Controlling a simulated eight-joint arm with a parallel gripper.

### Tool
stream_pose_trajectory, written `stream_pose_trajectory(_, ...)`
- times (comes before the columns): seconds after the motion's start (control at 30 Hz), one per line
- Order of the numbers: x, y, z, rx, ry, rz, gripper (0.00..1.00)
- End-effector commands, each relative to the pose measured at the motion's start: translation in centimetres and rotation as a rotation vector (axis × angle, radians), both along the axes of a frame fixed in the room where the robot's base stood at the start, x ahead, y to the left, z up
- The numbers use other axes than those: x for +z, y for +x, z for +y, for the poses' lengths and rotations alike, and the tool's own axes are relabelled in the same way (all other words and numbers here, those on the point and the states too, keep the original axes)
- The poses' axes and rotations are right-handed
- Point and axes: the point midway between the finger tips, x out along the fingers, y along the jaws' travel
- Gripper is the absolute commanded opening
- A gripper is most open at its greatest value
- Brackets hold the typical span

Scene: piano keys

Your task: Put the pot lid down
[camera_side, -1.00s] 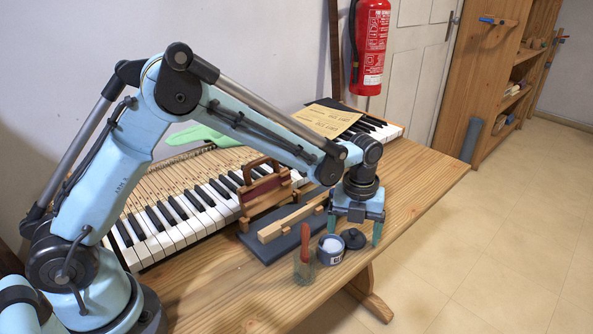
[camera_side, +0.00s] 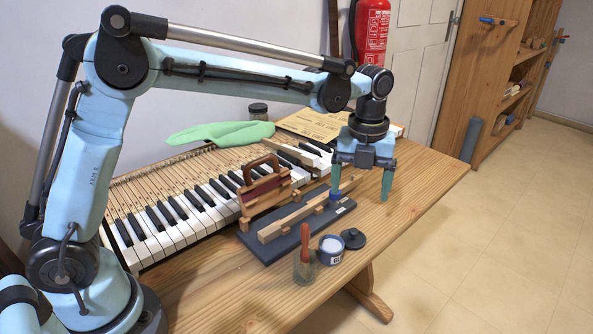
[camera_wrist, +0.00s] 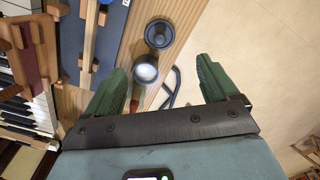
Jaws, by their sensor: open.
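The pot lid (camera_side: 353,239) is a dark round disc with a knob. It lies on the wooden table, right beside the small pot (camera_side: 331,249), and also shows in the wrist view (camera_wrist: 159,34). The pot is open, with pale contents visible in it; it shows below the lid in the wrist view (camera_wrist: 146,71). My gripper (camera_side: 361,188) hangs above the table, higher than the lid and apart from it. Its green fingers are spread with nothing between them, as the wrist view also shows (camera_wrist: 162,68).
A glass jar with a red-handled tool (camera_side: 304,262) stands left of the pot. Behind is a dark blue board (camera_side: 262,247) with a wooden bar (camera_side: 293,220) on supports. The piano keys (camera_side: 180,222) lie further back. The table (camera_side: 425,185) is clear to the right.

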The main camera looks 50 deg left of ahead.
Motion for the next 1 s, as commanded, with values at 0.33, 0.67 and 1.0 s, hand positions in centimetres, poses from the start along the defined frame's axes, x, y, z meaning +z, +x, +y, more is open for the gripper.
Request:
stream_pose_trajectory(0.33, 3.5, -3.9, 3.5, 0.612, -0.071, -0.136, 0.88)
stream_pose_trajectory(0.67, 4.7, -10.5, 7.5, 1.506, -0.313, -0.271, 0.88)
stream_pose_trajectory(1.0, 2.4, -16.0, 10.1, 2.265, -0.676, -0.270, 0.88)
